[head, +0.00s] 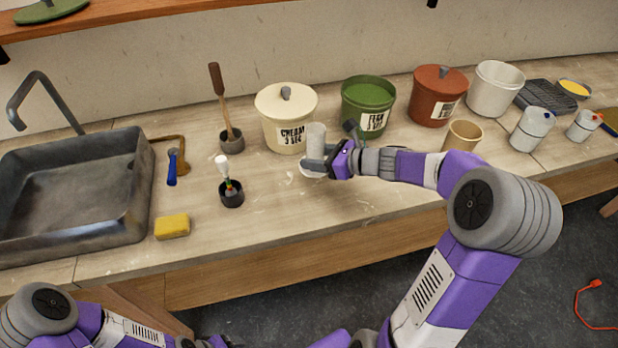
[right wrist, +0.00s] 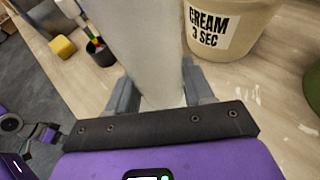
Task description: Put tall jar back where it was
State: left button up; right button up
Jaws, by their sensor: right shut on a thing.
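The tall jar (head: 316,136) looks like a pale grey-white cylinder, upright over the counter in front of the cream bucket. Its white lower end (head: 311,173) shows below the fingers, and I cannot tell whether it touches the counter. My right gripper (head: 315,162) is shut on the jar from the right. In the right wrist view the jar (right wrist: 148,50) stands between the two grey fingers (right wrist: 160,95) and fills the middle, its top cut off. My left arm shows at the bottom left of the head view, but its gripper does not show.
To the left are a dark brush pot (head: 231,195), a yellow sponge (head: 172,226) and a sink (head: 70,190). A tan cup (head: 463,136) stands right. The front counter is clear.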

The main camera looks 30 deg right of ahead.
aim_at(316, 189)
jog(key=f, duration=0.1)
jog(key=f+b, duration=0.1)
jog(key=f, duration=0.2)
jog(key=shift+s, duration=0.3)
notch_tip(316, 189, down, 5)
jog(key=b, duration=0.2)
jog(key=shift+b, duration=0.3)
jog(key=shift+r, duration=0.1)
jog(key=shift+f, duration=0.2)
jog(key=o, duration=1.3)
jog(key=shift+c, duration=0.2)
jog(key=shift+r, duration=0.15)
